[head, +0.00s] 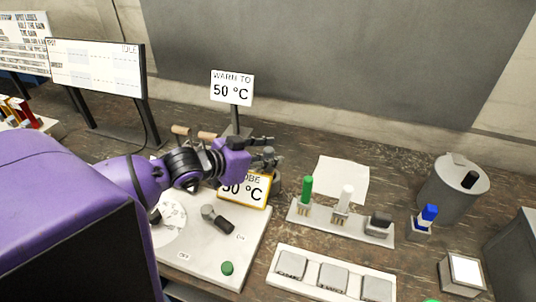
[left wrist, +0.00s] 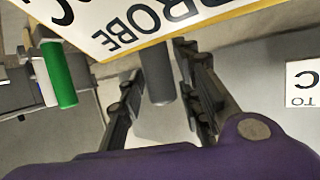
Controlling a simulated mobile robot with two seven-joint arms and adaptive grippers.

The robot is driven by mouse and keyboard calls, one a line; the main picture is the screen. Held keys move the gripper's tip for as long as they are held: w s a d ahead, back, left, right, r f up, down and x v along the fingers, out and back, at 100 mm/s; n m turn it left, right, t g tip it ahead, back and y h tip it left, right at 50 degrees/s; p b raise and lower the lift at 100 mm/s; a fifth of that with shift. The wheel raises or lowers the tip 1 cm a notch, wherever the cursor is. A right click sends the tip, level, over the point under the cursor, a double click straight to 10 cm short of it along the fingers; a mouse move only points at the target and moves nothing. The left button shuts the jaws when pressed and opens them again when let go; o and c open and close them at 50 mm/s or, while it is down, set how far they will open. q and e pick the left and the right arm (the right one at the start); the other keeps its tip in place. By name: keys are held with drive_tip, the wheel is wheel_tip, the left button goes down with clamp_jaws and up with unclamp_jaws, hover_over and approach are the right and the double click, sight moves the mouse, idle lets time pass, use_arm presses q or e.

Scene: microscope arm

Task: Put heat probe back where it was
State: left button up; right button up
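The probe display (head: 245,188), a white sign with a yellow edge reading 50 °C, stands near the back edge of the white hot-plate unit. In the left wrist view its lettered face (left wrist: 150,25) fills the top. A dark grey cylinder (left wrist: 158,80), apparently the heat probe's handle, shows beside it between the fingers. My left gripper (head: 265,149) is behind and above the display, its fingers apart on either side of the cylinder with gaps visible. It also shows in the left wrist view (left wrist: 160,95). The probe's lower end is hidden. My right gripper is not in view.
A "WARM TO 50 °C" sign (head: 232,88) stands behind the gripper. To the right are a rack (head: 325,225) with green, white and black-topped items, a blue-capped item (head: 427,215), a grey canister (head: 455,195) and a button panel (head: 330,275). A monitor (head: 97,68) stands back left.

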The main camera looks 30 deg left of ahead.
use_arm(q)
drive_tip(key=shift+o, duration=0.2)
drive_tip(key=shift+r, duration=0.2)
drive_tip(key=p+v, duration=0.1)
drive_tip(key=v, duration=1.1)
drive_tip(key=shift+f, duration=0.15)
